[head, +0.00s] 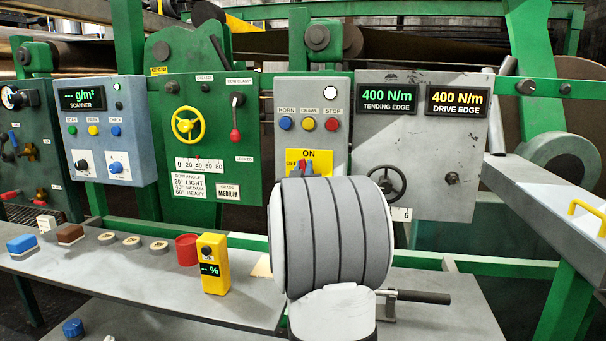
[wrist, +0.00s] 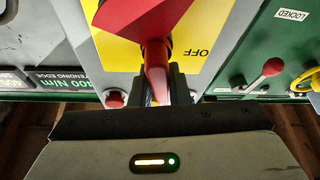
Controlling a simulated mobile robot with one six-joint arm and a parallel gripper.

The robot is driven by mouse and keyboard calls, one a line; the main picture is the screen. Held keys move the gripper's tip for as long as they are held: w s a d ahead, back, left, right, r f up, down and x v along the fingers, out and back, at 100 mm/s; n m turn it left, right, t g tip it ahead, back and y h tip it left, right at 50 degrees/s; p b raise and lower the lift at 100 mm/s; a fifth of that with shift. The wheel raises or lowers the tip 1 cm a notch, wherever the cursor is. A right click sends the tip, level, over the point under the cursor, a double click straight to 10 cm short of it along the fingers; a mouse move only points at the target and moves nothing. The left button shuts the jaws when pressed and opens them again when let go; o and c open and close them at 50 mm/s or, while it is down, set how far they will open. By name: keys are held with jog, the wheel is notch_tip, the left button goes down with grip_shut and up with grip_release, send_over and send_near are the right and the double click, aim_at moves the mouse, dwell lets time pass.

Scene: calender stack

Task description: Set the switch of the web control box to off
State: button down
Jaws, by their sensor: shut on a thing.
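The web control box (head: 338,135) is a grey panel with horn, crawl and stop buttons, above a yellow plate (head: 323,157) marked ON at the top and OFF at the left. Its red switch (wrist: 157,75) shows large in the wrist view, where the picture is upside down. The lever points down in that view, towards the plate's ON side, with OFF beside it. My gripper (wrist: 160,88) is shut on the lever, a dark finger on each side.
A green panel with a yellow handwheel (head: 187,124) is on the left. A grey panel with a black handwheel (head: 386,183) and tension displays is on the right. A yellow meter (head: 213,264) and red cup (head: 187,250) stand on the shelf below.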

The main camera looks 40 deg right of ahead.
jog(key=n+y+b, duration=0.1)
jog(key=n, duration=0.1)
jog(key=n+t+b, duration=0.1)
jog(key=n, duration=0.1)
jog(key=n+y, duration=0.1)
jog(key=n, duration=0.1)
jog(key=shift+w+a+f+t+y+b, duration=0.2)
jog(key=shift+w+t+y+b, duration=0.1)
jog(key=shift+b, duration=0.1)
jog(key=shift+w+a+f+n+g+y+b, duration=0.25)
jog(key=shift+n+y+b, duration=0.5)
jog(key=shift+n, duration=1.5)
jog(key=shift+w+f+n+g+y+b, duration=0.15)
jog(key=shift+f+n+y+b, duration=0.5)
jog(key=shift+n, duration=1.55)
jog(key=shift+w+a+n+g+y+b, duration=0.1)
jog(key=shift+n+g+y+b, duration=0.25)
jog(key=shift+n+y, duration=1.35)
jog(key=shift+n+h, duration=0.6)
jog(key=shift+n, duration=0.05)
jog(key=c, duration=1.4)
grip_release()
jog(key=shift+f, duration=0.1)
jog(key=shift+v, duration=3.9)
